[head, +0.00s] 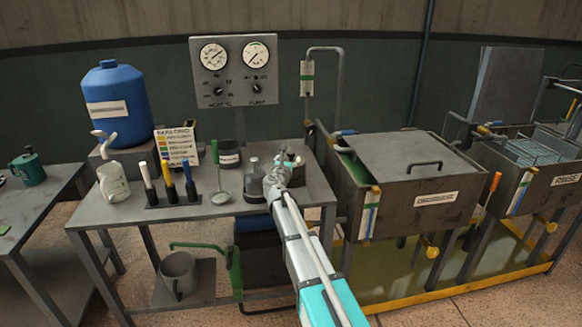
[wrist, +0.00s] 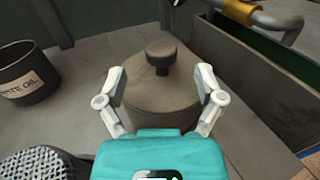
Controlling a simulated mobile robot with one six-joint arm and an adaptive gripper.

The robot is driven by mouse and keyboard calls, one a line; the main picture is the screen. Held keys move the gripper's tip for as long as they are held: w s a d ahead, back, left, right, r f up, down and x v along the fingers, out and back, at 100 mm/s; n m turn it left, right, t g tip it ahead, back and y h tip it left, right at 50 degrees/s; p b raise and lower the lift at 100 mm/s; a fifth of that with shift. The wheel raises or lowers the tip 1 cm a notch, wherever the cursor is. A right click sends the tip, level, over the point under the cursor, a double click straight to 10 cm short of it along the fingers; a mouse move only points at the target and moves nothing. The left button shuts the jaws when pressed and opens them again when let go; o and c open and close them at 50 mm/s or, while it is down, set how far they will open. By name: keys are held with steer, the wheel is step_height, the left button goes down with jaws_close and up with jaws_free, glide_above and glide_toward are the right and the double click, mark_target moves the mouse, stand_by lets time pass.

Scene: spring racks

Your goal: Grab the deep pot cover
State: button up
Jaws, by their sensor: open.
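A round grey-brown lidded pot stands on the bench in the wrist view. Its cover (wrist: 150,88) has a dark round knob (wrist: 161,54) on top. My gripper (wrist: 160,76) is open, with one pale finger on each side of the cover's near part and nothing held between them. The knob lies beyond the fingertips in the picture. I cannot tell whether the fingers touch the cover. The teal gripper body hides the pot's near side. In the head view my gripper (head: 277,180) is over the right part of the bench, and the arm and gripper hide most of the pot.
A checkered-topped object (wrist: 45,164) is at lower left. A tank wall (wrist: 250,85) rises close on the right. In the head view, a tool rack (head: 173,199) and blue drum (head: 117,105) stand farther left.

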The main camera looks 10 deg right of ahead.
mark_target(290, 156)
steer(key=shift+x, duration=2.2)
steer(key=shift+f, duration=0.1)
jaws_close()
